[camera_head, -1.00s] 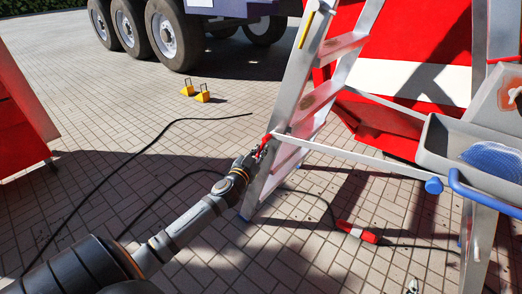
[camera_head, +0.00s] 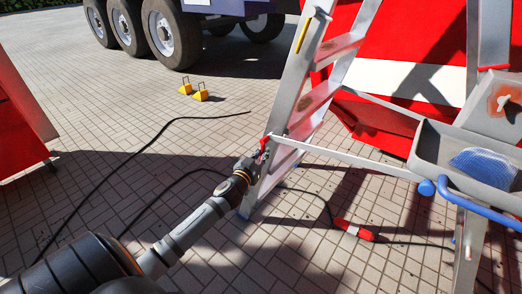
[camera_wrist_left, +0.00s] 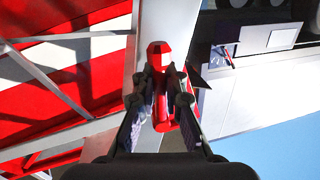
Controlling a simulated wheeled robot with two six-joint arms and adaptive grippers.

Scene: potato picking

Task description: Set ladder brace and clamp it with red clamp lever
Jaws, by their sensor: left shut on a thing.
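The aluminium stepladder (camera_head: 287,112) stands open at the right. Its brace (camera_head: 345,156) runs from the front leg across to the grey tray side on the right. The red clamp lever (camera_head: 264,142) sits on the front leg at the brace's left end. My left gripper (camera_head: 257,157) is at this lever. In the left wrist view the red lever (camera_wrist_left: 160,55) lies between the fingers of my left gripper (camera_wrist_left: 160,85), which is shut on it. The fingers hide part of the lever, and the clamp's exact seating cannot be told. My right gripper is not in view.
A grey tray (camera_head: 430,150) holding a blue mesh is on the ladder's right side. Black cables (camera_head: 107,170) and a red connector (camera_head: 354,230) lie on the paving. Yellow chocks (camera_head: 200,95) and a truck (camera_head: 160,30) stand behind. A red panel (camera_head: 20,110) is at left.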

